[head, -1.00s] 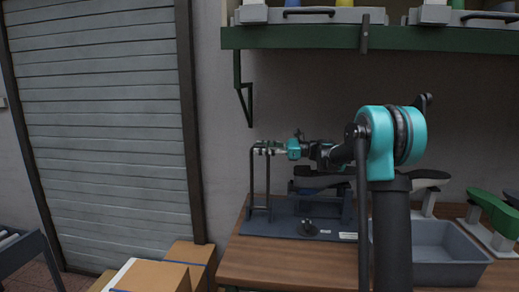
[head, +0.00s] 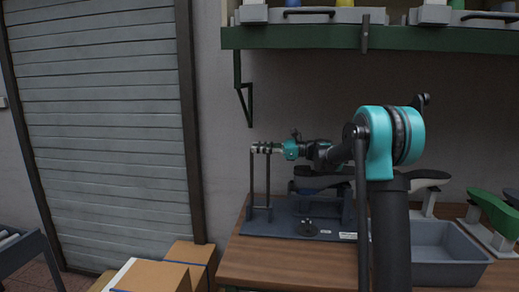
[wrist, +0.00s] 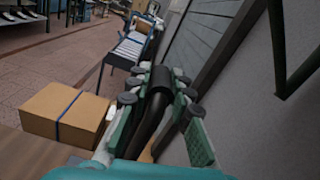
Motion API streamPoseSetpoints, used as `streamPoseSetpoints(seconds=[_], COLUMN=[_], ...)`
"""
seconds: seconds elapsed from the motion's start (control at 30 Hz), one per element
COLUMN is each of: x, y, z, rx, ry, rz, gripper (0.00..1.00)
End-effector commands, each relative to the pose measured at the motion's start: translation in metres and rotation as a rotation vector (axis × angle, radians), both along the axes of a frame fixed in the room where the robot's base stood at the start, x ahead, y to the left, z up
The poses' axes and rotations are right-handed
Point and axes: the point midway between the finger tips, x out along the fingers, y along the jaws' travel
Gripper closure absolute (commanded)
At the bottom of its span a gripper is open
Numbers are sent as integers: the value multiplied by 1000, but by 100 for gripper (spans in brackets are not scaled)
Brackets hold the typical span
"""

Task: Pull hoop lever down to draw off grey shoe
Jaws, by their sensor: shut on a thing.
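The hoop lever (head: 251,185) is a thin dark upright hoop at the left end of a blue-grey fixture base (head: 272,226) on the wooden bench. My gripper (head: 264,149) is at the hoop's top and shut on its crossbar. In the wrist view my gripper's green-padded fingers (wrist: 162,125) stand on either side of a dark bar (wrist: 154,100). A dark grey shoe shape (head: 315,183) sits on the fixture to the right of the hoop, under my arm. My arm partly hides it, so I cannot tell how it sits on its support.
A grey bin (head: 440,262) stands on the bench at right. Behind it are another dark shoe form (head: 428,175) and a green one (head: 495,208) on stands. A green shelf (head: 300,38) hangs above. Cardboard boxes (head: 155,275) stand left of the bench.

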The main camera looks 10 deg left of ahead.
Motion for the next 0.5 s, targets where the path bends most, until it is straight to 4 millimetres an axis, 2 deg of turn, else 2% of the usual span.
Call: streamPoseSetpoints(seconds=[0.27,0.5], x=[-3,-26], y=[0,1], z=[0,-1], rx=[0,-3], ry=[-8,-88], rz=[0,2], gripper=[100,100])
